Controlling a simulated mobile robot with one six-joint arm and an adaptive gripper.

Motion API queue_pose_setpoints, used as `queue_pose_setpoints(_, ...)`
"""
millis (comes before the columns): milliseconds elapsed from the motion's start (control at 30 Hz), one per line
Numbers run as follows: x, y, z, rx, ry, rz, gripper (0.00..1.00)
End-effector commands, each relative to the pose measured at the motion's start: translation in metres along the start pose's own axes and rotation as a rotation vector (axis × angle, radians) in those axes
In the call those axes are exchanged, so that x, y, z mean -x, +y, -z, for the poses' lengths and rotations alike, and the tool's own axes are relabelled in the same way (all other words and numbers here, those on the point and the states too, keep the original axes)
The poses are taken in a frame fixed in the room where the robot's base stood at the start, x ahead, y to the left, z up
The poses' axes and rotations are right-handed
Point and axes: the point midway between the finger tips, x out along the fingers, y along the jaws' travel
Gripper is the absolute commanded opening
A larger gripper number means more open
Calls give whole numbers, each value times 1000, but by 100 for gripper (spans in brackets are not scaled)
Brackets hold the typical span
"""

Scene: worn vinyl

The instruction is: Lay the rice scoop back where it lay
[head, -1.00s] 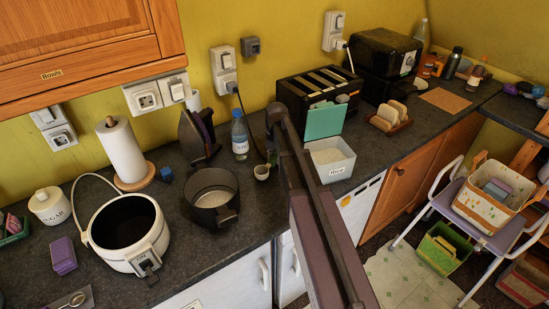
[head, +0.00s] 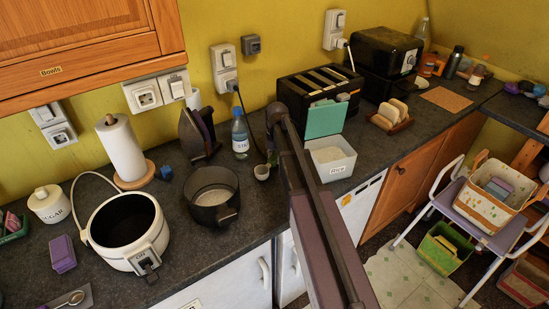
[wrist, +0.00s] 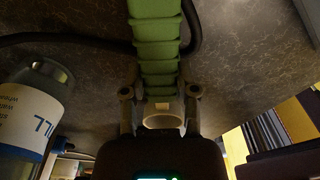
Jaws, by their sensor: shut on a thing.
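The rice scoop has a green ribbed handle (wrist: 155,40) and a pale cup (wrist: 163,117) in the wrist view. My gripper (wrist: 159,92) is shut on the handle, one finger on each side. In the head view the scoop's cup (head: 262,172) shows above the counter, between the blue-capped bottle and the rice tub. My arm hides most of my gripper there. The white tub marked Rice (head: 336,169) stands to the right, holding pale grains, with a teal lid (head: 323,121) upright behind it. I cannot tell whether the scoop touches the counter.
The bottle (head: 240,137) stands close left of the scoop; it also shows in the wrist view (wrist: 30,110). A dark pot (head: 213,215) and an open white cooker (head: 128,254) stand further left. A black toaster (head: 300,90) stands behind, with a dark cable nearby.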

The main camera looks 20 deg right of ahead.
Motion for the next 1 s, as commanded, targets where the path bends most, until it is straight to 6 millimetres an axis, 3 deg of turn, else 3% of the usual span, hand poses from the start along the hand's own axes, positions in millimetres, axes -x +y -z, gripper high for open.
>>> queue_pose_setpoints(900,-6,-1,-1,-1,0,0,0)
queue_pose_setpoints(933,-6,-1,-1,-1,0,0,48)
queue_pose_setpoints(1000,-6,-1,-1,-1,0,0,68)
